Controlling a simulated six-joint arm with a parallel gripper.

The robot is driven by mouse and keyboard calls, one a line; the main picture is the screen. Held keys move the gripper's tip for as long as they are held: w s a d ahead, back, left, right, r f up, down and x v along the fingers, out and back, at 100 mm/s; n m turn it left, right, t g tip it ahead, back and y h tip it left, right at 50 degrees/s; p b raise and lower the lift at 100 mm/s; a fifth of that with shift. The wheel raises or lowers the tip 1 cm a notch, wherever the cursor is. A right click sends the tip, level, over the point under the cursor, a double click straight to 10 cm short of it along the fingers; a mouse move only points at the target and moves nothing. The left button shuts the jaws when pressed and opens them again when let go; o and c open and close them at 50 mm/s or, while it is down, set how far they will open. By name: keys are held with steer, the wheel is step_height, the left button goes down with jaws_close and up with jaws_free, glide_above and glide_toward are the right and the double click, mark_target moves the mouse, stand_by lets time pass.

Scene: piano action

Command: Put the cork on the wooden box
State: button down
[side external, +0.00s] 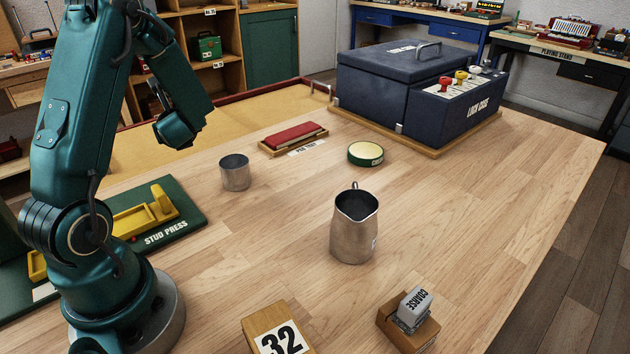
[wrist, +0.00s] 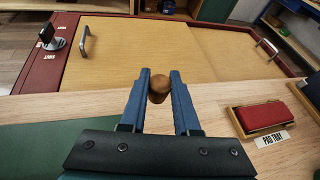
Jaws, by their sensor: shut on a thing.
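My gripper (wrist: 160,82) shows in the wrist view with its two blue fingers shut on the cork (wrist: 159,92), a small brown rounded piece held between the tips. In the side view the end of my arm is over the back left of the bench, and neither the fingers nor the cork can be made out. A wooden box marked 32 (side external: 260,323) sits at the front edge of the side view, partly cut off. It is far from my gripper and out of the wrist view.
A metal cup (side external: 235,173), a steel jug (side external: 353,232), a round green-rimmed tin (side external: 365,154) and a red pad tray (side external: 293,137) stand on the bench. A wooden holder with a COARSE block (side external: 412,310) is front right. A stud press (side external: 150,215) lies beside my base.

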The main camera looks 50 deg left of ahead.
steer(key=s+d+n+g+h, duration=0.3)
steer(key=s+d+n+g, duration=0.1)
steer(key=s+n+g, duration=0.35)
steer(key=s+d+n+g+h, duration=0.3)
steer(key=s+d+n+g, duration=0.1)
steer(key=s+n+g, duration=0.35)
steer(key=s+d+n+g+h, duration=0.2)
steer(key=d+n+h, duration=0.7)
steer(key=d, duration=0.4)
steer(key=w+d+r+n+t+h, duration=0.35)
steer(key=w+d+r+h, duration=0.2)
steer(key=d, duration=0.45)
steer(key=w+d+r+n+t+h, duration=0.2)
steer(key=w+d+r+n+h, duration=0.25)
steer(key=w+d, duration=0.35)
glide_above(281, 345)
steer(key=shift+y, duration=0.4)
step_height(281, 345, down, 7)
steer(key=shift+a+r, duration=0.1)
steer(key=shift+r, duration=0.1)
steer(key=shift+f, duration=2.05)
steer(key=shift+f, duration=0.15)
